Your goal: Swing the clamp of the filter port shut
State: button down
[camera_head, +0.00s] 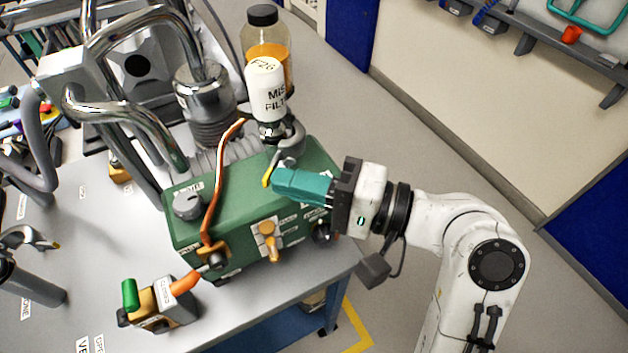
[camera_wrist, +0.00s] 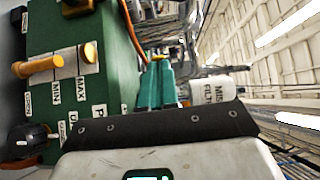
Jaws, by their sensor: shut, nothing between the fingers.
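The mist filter (camera_head: 266,92), a white bottle with black lettering, stands on the port of the green pump box (camera_head: 235,200). At its base, a grey metal clamp (camera_head: 293,142) curves around the right side of the port neck, and a yellow-tipped piece (camera_head: 267,179) reaches down-left from there. How far the clamp stands open cannot be told. My gripper (camera_head: 277,181) is shut and empty, its teal fingers over the box top, right beside the yellow tip; contact cannot be told. In the wrist view, the fingers (camera_wrist: 158,75) point past the box toward the filter (camera_wrist: 212,90).
An orange cable (camera_head: 217,180) runs over the box left of my fingers. Steel pipes (camera_head: 125,110) crowd the left. A grey post (camera_head: 35,280) with another clamp (camera_head: 25,238) stands at far left. Floor to the right is clear.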

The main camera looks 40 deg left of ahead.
aim_at(262, 182)
dwell(0.4)
jog(key=a+m+t+p, duration=0.1)
jog(key=t+p, duration=0.1)
jog(key=s+a+m+t+p, duration=0.1)
jog(key=t+p, duration=0.1)
jog(key=s+a+m+t+y+p, duration=0.1)
jog(key=m+t+p, duration=0.1)
jog(key=shift+s+a+r, duration=0.25)
jog(key=shift+a+m+t+p, duration=0.3)
jog(key=shift+t+p, duration=0.05)
jog(key=shift+t, duration=0.15)
jog(key=shift+s+a+f+p, duration=0.15)
jog(key=shift+a+p, duration=0.2)
jog(key=shift+a, duration=0.5)
jog(key=shift+a+f+p, duration=0.1)
jog(key=shift+a+p, duration=0.2)
jog(key=shift+a, duration=0.7)
jog(key=shift+a+r, duration=0.1)
jog(key=shift+r, duration=0.05)
